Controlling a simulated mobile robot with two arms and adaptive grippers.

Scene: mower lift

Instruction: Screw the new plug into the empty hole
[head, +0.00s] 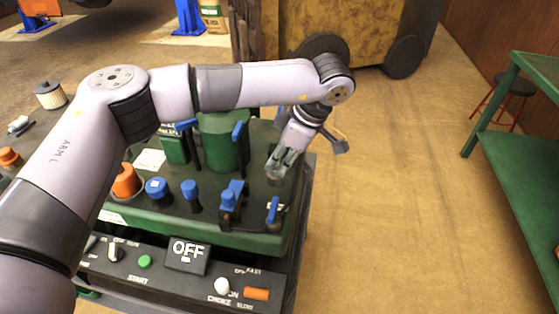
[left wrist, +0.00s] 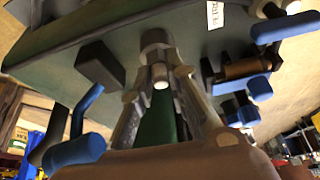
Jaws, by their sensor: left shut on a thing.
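My left gripper (head: 279,166) is above the right end of the green machine deck (head: 240,238), pointing down. In the left wrist view the gripper (left wrist: 160,85) has its fingertips closed around a small pale metal piece, which looks like the plug (left wrist: 160,75). Just beyond the plug is a grey round boss (left wrist: 156,40) on the deck, in line with it. The fingers hide the hole, so I cannot tell whether the plug is inside it or only against it. My right gripper is not in view.
Around the gripper are blue-handled levers (head: 273,210), blue knobs (head: 157,188), an orange cap (head: 126,180) and a tall green housing (head: 222,140). A control panel with an OFF sign (head: 188,256) is in front. Floor to the right is clear up to a green bench (head: 518,165).

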